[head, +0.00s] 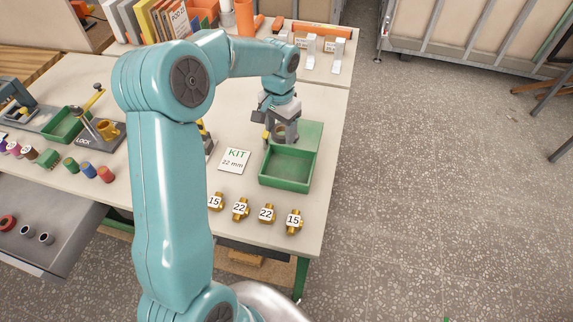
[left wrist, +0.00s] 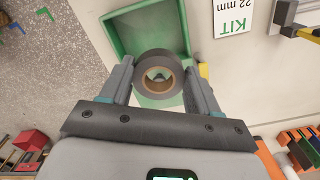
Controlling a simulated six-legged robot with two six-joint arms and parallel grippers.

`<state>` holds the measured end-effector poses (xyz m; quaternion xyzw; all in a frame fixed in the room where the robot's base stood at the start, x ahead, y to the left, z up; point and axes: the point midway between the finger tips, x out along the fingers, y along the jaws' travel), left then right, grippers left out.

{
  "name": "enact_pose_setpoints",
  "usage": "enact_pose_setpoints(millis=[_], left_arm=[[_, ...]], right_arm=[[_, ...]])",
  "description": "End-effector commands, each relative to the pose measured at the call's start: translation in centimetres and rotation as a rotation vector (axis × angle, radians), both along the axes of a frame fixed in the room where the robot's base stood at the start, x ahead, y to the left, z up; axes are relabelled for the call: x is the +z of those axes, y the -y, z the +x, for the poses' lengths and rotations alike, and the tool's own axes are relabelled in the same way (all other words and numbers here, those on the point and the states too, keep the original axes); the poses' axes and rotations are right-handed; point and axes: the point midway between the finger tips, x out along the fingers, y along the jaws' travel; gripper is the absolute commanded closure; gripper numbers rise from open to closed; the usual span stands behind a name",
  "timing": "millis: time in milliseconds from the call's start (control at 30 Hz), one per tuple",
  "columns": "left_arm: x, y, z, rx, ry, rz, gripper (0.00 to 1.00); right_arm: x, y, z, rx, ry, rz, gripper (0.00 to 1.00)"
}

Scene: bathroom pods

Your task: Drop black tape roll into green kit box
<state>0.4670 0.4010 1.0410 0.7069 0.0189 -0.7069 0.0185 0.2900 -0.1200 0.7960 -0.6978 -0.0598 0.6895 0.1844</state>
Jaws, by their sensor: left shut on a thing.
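The green kit box (head: 285,184) stands open near the right edge of the table, with a flat green part behind it. Its interior looks empty in the head view. It also shows in the left wrist view (left wrist: 113,38). My left gripper (head: 281,137) is at the back edge of the box. In the left wrist view its fingers (left wrist: 160,82) are shut on the black tape roll (left wrist: 160,56), which has a tan core. The roll overlaps the box in that view; its exact height above the box I cannot tell. My right gripper is not in view.
A KIT 22 mm card (head: 234,160) lies left of the box. Several numbered brass fittings (head: 240,209) stand in front of it. Coloured rolls (head: 87,170) and a green tray (head: 66,126) are at the left. Orange items (head: 329,31) line the back.

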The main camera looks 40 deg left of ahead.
Motion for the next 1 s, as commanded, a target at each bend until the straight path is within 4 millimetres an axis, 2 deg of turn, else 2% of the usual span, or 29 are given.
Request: enact_pose_setpoints(millis=[400,767,800,833,867,1000], left_arm=[[-5.3,0.2,0.1,0.001,-0.002,-0.001,0.68],[-5.7,0.2,0.1,0.001,0.0,0.0,0.68],[-5.7,0.2,0.1,0.001,0.0,0.0,0.26],[-5.7,0.2,0.1,0.001,0.0,0.0,0.16],[-5.7,0.2,0.1,0.001,0.0,0.0,0.09],[-5.7,0.2,0.1,0.001,0.0,0.0,0.09]], right_arm=[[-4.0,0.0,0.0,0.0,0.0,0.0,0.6],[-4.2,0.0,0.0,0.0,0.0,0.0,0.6],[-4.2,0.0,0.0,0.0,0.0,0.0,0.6],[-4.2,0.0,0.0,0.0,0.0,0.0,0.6],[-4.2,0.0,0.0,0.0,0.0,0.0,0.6],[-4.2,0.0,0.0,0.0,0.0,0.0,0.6]])
